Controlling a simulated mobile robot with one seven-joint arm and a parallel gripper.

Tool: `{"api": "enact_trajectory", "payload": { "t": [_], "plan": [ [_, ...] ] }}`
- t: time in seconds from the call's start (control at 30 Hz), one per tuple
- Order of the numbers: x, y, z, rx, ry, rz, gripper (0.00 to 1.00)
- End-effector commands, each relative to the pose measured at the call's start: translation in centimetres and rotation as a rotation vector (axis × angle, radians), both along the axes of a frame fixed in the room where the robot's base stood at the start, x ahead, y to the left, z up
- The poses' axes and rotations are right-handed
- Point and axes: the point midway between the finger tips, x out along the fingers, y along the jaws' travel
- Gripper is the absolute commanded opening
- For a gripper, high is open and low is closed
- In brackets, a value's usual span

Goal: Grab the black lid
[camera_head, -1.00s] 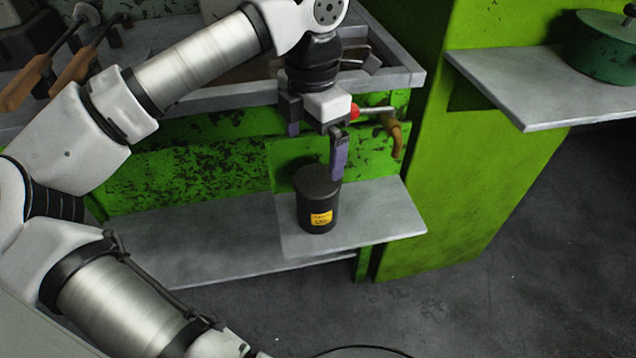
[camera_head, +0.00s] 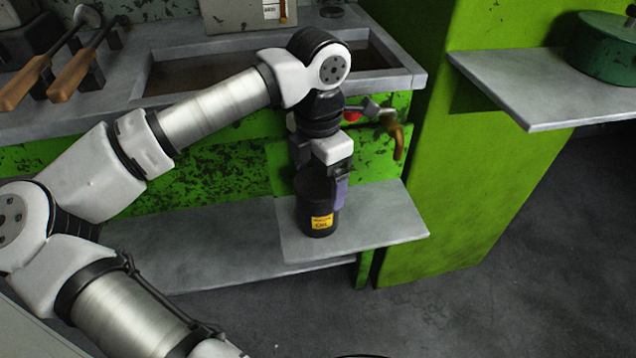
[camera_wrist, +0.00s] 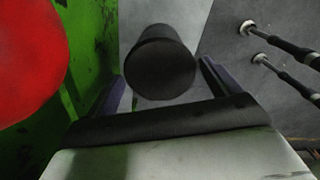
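The black lid (camera_wrist: 160,74) tops a dark cylindrical canister (camera_head: 317,212) with a yellow label. The canister stands upright on a small grey shelf (camera_head: 375,225). My gripper (camera_head: 320,190) points down over the canister, its fingers lowered to about lid height. In the wrist view, the lid's round top shows between the two purple-sided fingers, with a visible gap on each side. The gripper is open and holds nothing.
A red knob (camera_head: 352,116) and a brass tap (camera_head: 397,141) stick out just behind my wrist; the knob looms large at the left of the wrist view. A grey trough rim (camera_head: 405,75) lies above. A green pot (camera_head: 605,50) stands on a shelf at right.

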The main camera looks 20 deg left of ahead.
Motion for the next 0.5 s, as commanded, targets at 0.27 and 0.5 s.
{"api": "enact_trajectory", "payload": {
  "t": [0.27,0.5],
  "plan": [
    [0.01,0.01,0.03,0.0,0.0,0.0,0.54],
    [0.01,0.01,0.16,0.0,0.0,0.0,0.54]
  ]
}}
